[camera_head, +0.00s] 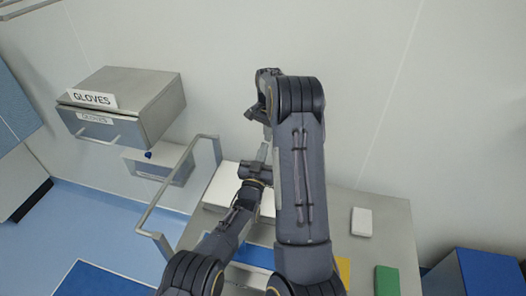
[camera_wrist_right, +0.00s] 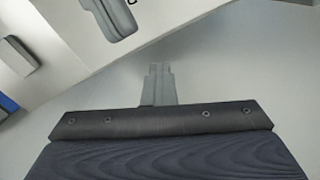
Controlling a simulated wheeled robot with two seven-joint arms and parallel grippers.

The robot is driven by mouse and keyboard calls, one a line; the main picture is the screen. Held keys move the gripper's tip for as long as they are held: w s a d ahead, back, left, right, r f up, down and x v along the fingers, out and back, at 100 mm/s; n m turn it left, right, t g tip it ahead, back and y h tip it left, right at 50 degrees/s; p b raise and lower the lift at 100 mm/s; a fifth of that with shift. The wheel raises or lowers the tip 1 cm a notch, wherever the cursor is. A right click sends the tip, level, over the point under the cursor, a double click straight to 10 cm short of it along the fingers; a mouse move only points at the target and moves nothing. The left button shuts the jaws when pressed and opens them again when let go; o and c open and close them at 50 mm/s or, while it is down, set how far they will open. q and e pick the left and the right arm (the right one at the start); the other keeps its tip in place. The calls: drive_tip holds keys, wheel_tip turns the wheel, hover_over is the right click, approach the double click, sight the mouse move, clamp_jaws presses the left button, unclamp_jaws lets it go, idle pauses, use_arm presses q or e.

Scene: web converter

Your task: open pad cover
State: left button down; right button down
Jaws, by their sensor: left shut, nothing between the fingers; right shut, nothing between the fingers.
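I cannot tell for sure which item is the pad cover. A white, flat-topped box (camera_head: 221,187) stands on the steel table, partly hidden by my arms. My left gripper (camera_head: 264,152) is shut and empty, raised just right of this box. My right gripper (camera_head: 266,130) hangs from the bent right arm, close above the left one in the picture. In the right wrist view its fingers (camera_wrist_right: 158,70) are shut together with nothing between them, in front of a plain grey surface. My right arm hides the middle of the table.
A steel glove box (camera_head: 150,100) is on the wall at the left, with a small dispenser (camera_head: 160,165) below it. A metal rail (camera_head: 180,185) borders the table (camera_head: 395,225) on the left. A white block (camera_head: 361,221) and a green block (camera_head: 387,280) lie at the right.

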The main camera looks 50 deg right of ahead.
idle(0.8)
drive_tip(key=c, duration=1.2)
unclamp_jaws()
drive_tip(key=shift+o, duration=0.2)
